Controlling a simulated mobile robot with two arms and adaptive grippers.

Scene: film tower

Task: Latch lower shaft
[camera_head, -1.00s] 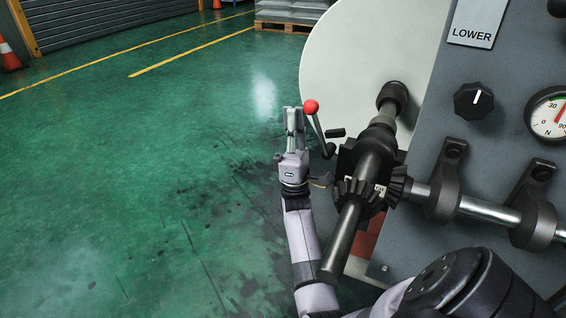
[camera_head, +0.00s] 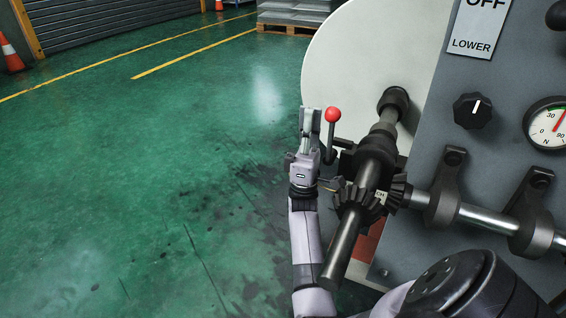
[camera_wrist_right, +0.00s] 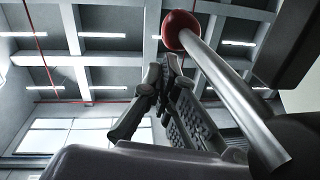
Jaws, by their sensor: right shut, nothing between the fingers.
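The lower shaft (camera_head: 349,232) is a dark bar with a bevel gear (camera_head: 357,206) on it. It sticks out toward me from a black housing. A lever with a red ball knob (camera_head: 333,114) stands close to upright beside the housing. My right gripper (camera_head: 310,112) is shut and empty, pointing up just left of the lever. In the right wrist view its fingers (camera_wrist_right: 166,66) are together, with the red knob (camera_wrist_right: 180,30) and its metal rod to their right. Whether the gripper touches the lever cannot be told. My left gripper is not in view.
A grey panel (camera_head: 440,120) on the right carries a black dial (camera_head: 472,110), a gauge (camera_head: 547,122) and an "OFF LOWER" plate (camera_head: 479,28). A metal cross shaft (camera_head: 489,217) runs through brackets. A pale disc (camera_head: 345,70) stands behind. The green floor (camera_head: 150,170) at left is clear.

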